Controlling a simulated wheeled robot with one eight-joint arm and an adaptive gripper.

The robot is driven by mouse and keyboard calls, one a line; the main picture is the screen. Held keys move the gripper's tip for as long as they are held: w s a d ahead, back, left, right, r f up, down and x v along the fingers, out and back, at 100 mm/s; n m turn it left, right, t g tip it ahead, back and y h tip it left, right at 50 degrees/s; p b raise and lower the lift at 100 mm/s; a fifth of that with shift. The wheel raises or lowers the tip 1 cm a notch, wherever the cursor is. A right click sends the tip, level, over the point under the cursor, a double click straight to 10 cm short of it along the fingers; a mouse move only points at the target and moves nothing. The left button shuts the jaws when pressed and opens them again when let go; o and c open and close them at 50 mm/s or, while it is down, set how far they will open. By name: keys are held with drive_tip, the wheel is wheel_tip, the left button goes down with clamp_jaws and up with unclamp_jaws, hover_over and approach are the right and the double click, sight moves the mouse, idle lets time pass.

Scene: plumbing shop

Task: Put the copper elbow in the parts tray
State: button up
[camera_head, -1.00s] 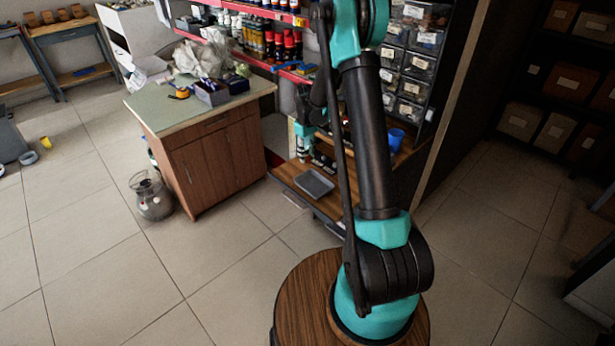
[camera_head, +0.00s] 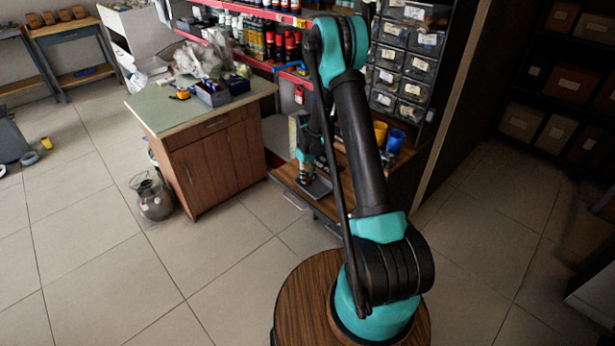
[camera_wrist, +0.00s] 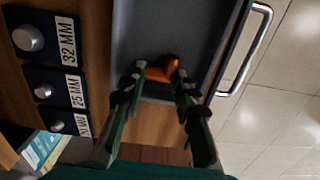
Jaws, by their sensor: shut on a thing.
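The copper elbow (camera_wrist: 167,68) is orange-brown and sits between my fingertips in the wrist view. My gripper (camera_wrist: 160,74) is shut on it. The grey parts tray (camera_wrist: 165,30) lies beyond the fingertips, and the elbow appears over its near end. I cannot tell whether the elbow touches the tray floor. In the head view the tray (camera_head: 321,187) lies on the wooden bench, partly covered by my gripper (camera_head: 304,180). The elbow cannot be made out there.
Dark blocks labelled 32 MM (camera_wrist: 45,38) and 25 MM (camera_wrist: 55,87) stand left of the tray in the wrist view. A metal handle (camera_wrist: 262,45) is at the right. A blue cup (camera_head: 395,141) and a yellow cup (camera_head: 380,131) stand on the bench at the right.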

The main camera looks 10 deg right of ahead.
drive_tip(key=shift+f, duration=0.15)
drive_tip(key=o, duration=0.9)
wheel_tip(320, 180, up, 12)
drive_tip(key=s+d+r+m+t, duration=0.1)
drive_tip(key=s+d+r+m, duration=0.1)
drive_tip(key=s+r, duration=0.55)
drive_tip(key=s+d+m+t, duration=0.1)
drive_tip(key=s, duration=0.7)
drive_tip(key=s+d+r+m+t, duration=0.1)
drive_tip(key=s+m, duration=0.1)
drive_tip(key=s, duration=0.7)
drive_tip(key=s+d+m+t, duration=0.1)
drive_tip(key=s+d, duration=0.1)
drive_tip(key=s, duration=0.7)
drive_tip(key=shift+r+m, duration=0.2)
drive_tip(key=shift+m, duration=0.1)
